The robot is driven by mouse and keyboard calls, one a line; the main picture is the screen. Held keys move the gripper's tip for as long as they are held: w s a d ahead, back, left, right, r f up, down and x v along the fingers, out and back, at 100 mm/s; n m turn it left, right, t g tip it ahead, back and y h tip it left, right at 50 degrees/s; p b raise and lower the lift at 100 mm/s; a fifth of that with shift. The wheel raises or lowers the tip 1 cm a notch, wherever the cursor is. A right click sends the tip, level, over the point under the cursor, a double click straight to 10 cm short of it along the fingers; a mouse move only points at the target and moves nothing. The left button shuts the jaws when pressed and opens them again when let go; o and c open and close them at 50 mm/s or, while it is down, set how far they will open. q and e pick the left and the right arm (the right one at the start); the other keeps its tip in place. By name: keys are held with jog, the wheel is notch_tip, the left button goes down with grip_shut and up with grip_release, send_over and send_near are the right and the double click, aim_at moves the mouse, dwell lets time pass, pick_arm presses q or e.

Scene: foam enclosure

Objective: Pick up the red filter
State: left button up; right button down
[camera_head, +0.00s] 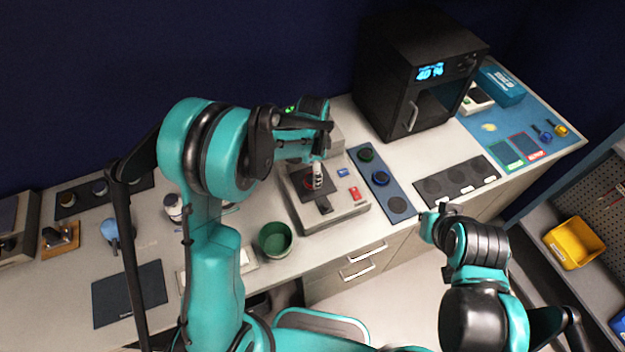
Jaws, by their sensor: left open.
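I cannot make out a clear red filter. A blue holder strip (386,187) carries a green round piece (365,154) and a blue round piece (380,178); its nearest round spot (398,205) looks dark. A grey bench device (335,218) stands left of the strip, with a small red square (354,193) on its top. My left gripper (322,150) is open above the back of this device. A small pale upright piece (317,176) shows just below it; I cannot tell whether they touch. My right gripper (440,207) is off the counter's front edge, its jaws unclear.
A black oven-like machine (400,85) stands at the back. A dark pad (457,182) with round spots lies right of the strip. A green bowl (275,239) is left of the device. A yellow bin (574,242) sits on the right shelf.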

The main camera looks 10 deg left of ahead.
pick_arm(q)
notch_tip(320, 180, down, 4)
jog(key=shift+w+r, duration=0.15)
jog(key=c, duration=1.4)
jog(key=shift+o, duration=0.2)
jog(key=shift+r, duration=0.15)
